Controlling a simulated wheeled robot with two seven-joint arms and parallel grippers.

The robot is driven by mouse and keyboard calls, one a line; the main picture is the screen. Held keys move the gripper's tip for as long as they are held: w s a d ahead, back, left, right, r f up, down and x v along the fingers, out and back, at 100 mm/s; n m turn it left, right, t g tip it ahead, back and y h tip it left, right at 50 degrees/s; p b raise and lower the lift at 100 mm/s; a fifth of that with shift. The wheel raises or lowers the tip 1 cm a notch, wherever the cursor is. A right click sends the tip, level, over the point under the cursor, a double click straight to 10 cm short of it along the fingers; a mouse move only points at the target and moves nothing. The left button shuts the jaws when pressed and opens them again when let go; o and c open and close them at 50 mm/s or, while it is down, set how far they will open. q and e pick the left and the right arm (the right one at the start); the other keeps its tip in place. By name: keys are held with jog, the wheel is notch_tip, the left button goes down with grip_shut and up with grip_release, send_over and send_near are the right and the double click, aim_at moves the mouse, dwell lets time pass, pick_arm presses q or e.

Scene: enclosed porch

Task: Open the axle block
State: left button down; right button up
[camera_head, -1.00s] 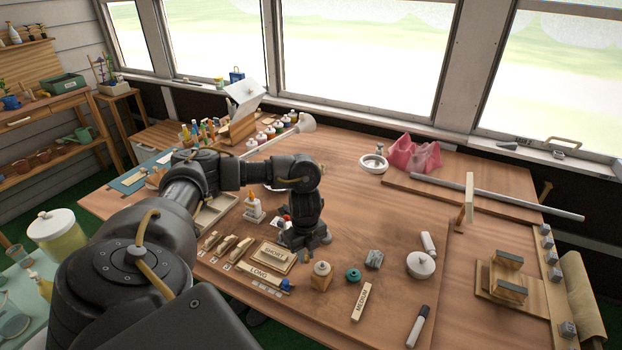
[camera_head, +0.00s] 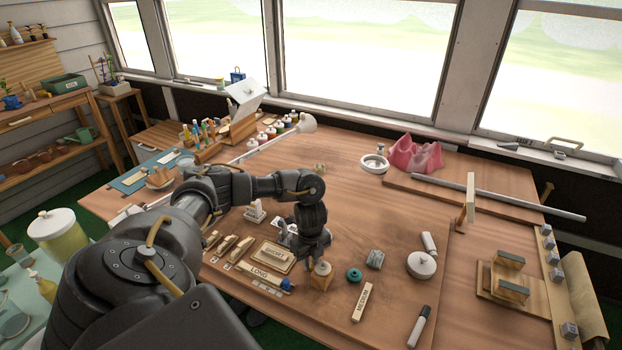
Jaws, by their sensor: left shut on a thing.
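A small wooden block with a pale rounded top (camera_head: 321,278) stands upright near the front middle of the table. It may be the axle block, but no label shows. My left gripper (camera_head: 312,260) points down right at the block's far left side, by its rounded top. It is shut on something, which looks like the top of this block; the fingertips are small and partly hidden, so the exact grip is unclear. The block still sits on the table. My right gripper is not in view.
A teal round piece (camera_head: 354,275), a grey block (camera_head: 375,259) and a MEDIUM strip (camera_head: 362,302) lie just right. SHORT (camera_head: 275,256) and LONG (camera_head: 262,274) pieces lie left. The table's middle back is clear.

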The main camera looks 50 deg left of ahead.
pick_arm(q)
jog(key=c, duration=1.3)
grip_release()
jog(key=shift+f, duration=0.1)
notch_tip(320, 180, up, 12)
jog(key=p, duration=0.2)
jog(key=shift+a+p, duration=0.1)
jog(key=shift+p, duration=0.3)
